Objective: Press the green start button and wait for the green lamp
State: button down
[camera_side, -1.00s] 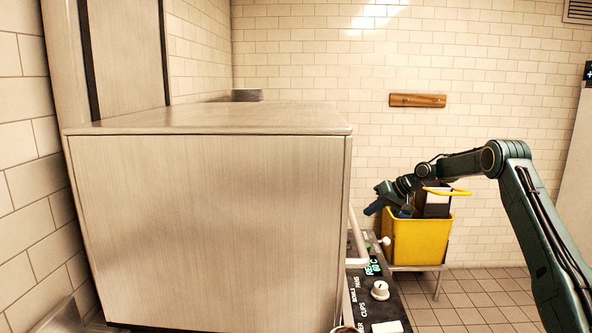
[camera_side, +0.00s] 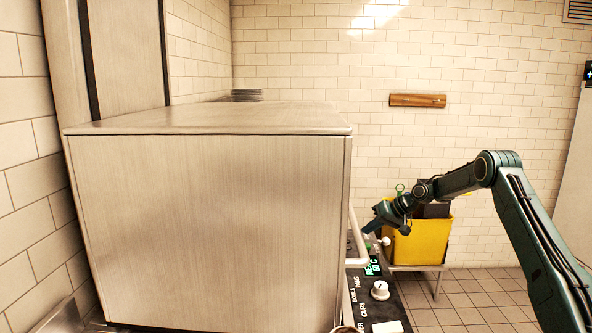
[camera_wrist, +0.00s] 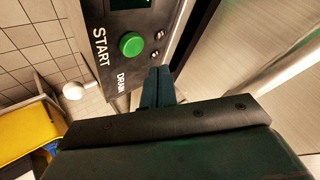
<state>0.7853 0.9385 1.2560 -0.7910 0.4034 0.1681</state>
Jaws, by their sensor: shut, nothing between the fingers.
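The round green button (camera_wrist: 131,44) sits on the dark control panel (camera_wrist: 112,16) beside the word START, in the wrist view. My gripper (camera_wrist: 157,78) is shut and empty, with its fingertips just below and right of the button, apart from it in the picture. In the side view my gripper (camera_side: 368,230) is at the far end of the panel (camera_side: 392,305); whether it touches anything there cannot be told. Two small silver domes (camera_wrist: 157,45) sit right of the button. I see no lit green lamp. A green-lit display (camera_side: 373,267) shows partly cut-off text and "60 C".
A large steel machine housing (camera_side: 210,230) fills the left. A metal bar handle (camera_side: 357,240) runs in front of it. A white knob (camera_side: 380,290) stands on the panel. A yellow bin (camera_side: 420,243) stands behind my gripper. Tiled floor is open at right.

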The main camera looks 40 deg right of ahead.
aim_at(369, 246)
jog(key=shift+f, duration=1.25)
jog(key=shift+f, duration=0.95)
dwell(2.5)
jog(key=shift+r, duration=0.95)
jog(key=shift+r, duration=0.2)
jog(key=shift+r, duration=2.35)
